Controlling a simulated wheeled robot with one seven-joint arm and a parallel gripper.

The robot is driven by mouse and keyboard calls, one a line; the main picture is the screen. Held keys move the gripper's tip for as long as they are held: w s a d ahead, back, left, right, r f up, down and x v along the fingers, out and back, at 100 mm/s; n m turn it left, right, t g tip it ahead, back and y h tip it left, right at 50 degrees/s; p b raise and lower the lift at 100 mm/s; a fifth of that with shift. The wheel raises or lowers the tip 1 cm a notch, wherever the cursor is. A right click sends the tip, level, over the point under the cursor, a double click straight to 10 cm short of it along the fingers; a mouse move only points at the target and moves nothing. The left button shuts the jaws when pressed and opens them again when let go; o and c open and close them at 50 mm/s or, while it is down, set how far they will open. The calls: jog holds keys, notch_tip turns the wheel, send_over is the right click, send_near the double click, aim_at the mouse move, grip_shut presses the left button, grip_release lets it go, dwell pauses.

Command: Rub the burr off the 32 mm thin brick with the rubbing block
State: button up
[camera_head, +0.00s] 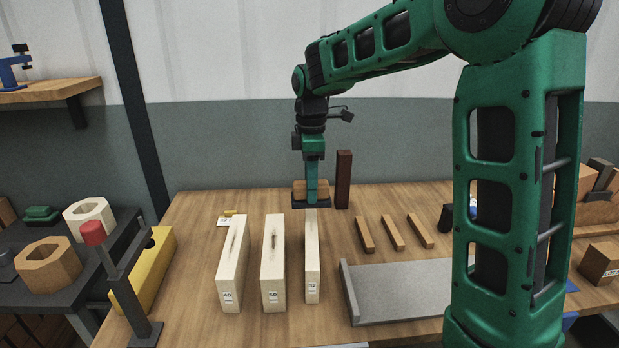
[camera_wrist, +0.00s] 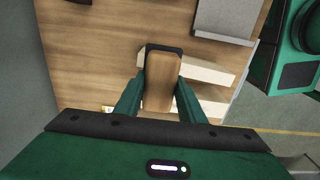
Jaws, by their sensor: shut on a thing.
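My gripper (camera_head: 311,181) is shut on the rubbing block (camera_head: 299,190), a wooden block with a dark base. In the wrist view the rubbing block (camera_wrist: 160,84) sits between both fingers. The 32 mm thin brick (camera_head: 312,262) is the narrow pale one labelled 32, lying lengthwise on the table. The rubbing block is at this brick's far end and hides that end; I cannot tell whether they touch. A dark mark shows on the brick's top near the far part. Wider pale bricks labelled 50 (camera_head: 272,262) and 40 (camera_head: 232,265) lie to its left.
A dark brown upright block (camera_head: 343,180) stands just right of my gripper. Three small wooden strips (camera_head: 392,233) and a grey plate with a raised edge (camera_head: 405,290) lie to the right. A red-topped post (camera_head: 92,233) and yellow block (camera_head: 152,268) stand at left.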

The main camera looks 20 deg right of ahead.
jog(key=shift+r, duration=1.25)
